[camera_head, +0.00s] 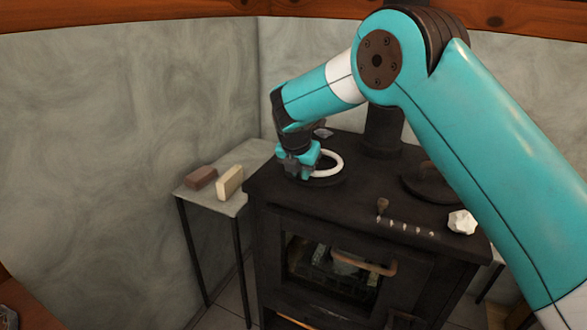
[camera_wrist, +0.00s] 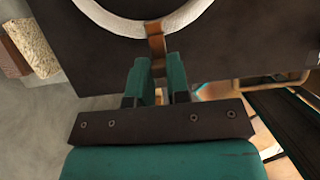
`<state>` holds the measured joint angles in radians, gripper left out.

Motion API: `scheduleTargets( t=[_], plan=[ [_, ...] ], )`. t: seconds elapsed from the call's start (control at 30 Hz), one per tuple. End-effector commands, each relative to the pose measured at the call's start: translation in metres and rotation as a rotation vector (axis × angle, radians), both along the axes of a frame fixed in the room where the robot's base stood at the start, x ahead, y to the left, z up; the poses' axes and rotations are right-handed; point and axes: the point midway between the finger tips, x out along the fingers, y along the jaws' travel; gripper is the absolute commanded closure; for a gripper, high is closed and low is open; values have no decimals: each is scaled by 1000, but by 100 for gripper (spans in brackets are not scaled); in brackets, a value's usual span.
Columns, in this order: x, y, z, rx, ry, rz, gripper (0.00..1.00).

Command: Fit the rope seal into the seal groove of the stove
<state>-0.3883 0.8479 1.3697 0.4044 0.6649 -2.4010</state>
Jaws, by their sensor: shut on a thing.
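The rope seal (camera_head: 333,164) is a white ring over the left part of the black stove's (camera_head: 262,192) top. In the wrist view the rope seal (camera_wrist: 185,17) shows as a curved white band at the upper edge, with a brown tab (camera_wrist: 156,40) on its near side. My gripper (camera_head: 307,172) is at the ring's left side in the head view. In the wrist view its teal fingers (camera_wrist: 157,78) are shut on the brown tab. A dark round area lies under the ring. I cannot tell whether the ring touches it or sits in the groove.
A side table (camera_head: 232,206) left of the stove holds a brown block (camera_head: 200,179) and a cream block (camera_head: 230,183). A round dark lid (camera_head: 428,188) lies at the stove top's right. A crumpled white lump (camera_head: 462,221) sits at its front right. The stovepipe (camera_head: 383,132) rises behind.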

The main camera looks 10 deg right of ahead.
Motion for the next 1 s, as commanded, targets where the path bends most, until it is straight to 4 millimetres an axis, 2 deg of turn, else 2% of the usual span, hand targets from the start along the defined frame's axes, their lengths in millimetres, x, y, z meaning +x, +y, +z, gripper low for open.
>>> scheduleTargets(
  t=[1.0],
  plan=[
    [0,0,-11,0,0,-1,100]
  ],
)
